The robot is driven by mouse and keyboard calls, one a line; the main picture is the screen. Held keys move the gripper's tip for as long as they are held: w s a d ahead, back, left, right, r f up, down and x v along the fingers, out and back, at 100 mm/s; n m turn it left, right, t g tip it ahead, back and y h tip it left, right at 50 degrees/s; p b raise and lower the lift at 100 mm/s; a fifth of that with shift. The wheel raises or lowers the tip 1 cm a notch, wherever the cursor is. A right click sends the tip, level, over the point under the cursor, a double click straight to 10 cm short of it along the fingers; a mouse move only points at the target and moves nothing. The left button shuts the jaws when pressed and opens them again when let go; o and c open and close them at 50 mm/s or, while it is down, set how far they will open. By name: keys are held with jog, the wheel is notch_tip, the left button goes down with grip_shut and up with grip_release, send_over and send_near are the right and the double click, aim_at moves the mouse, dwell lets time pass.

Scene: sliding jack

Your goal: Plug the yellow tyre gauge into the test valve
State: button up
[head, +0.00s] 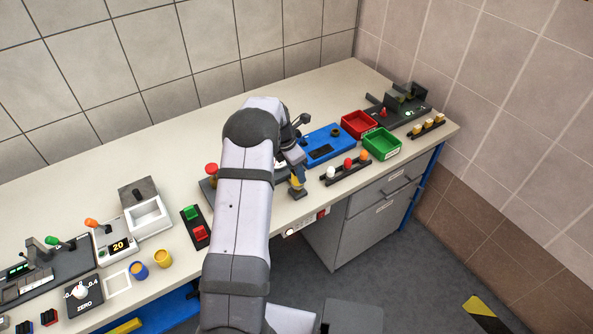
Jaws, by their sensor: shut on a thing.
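My gripper (294,170) is in the middle of the head view, at the end of my arm, near the table's front edge. It is shut on the yellow tyre gauge (297,182), which shows as a small yellow body with a dark lower end (298,192). I cannot tell whether the gauge touches the table. A blue block (322,146) with a dark recess and a dark round fitting (335,132) lies just right of and behind my gripper. I cannot tell for sure which part is the test valve. My arm hides part of the table.
A rack with white, red and orange balls (348,170) stands close right of my gripper. A red tray (358,124) and a green tray (382,144) stand farther right. A red knob (211,169) is left of my arm. The table's back strip is clear.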

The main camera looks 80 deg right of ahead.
jog(key=shift+f+b, duration=0.75)
jog(key=shift+f, duration=0.5)
dwell(0.3)
jog(key=o, duration=1.2)
jog(key=shift+c, duration=0.2)
jog(key=b+v, duration=0.3)
jog(key=v, duration=0.4)
jog(key=shift+r, duration=0.1)
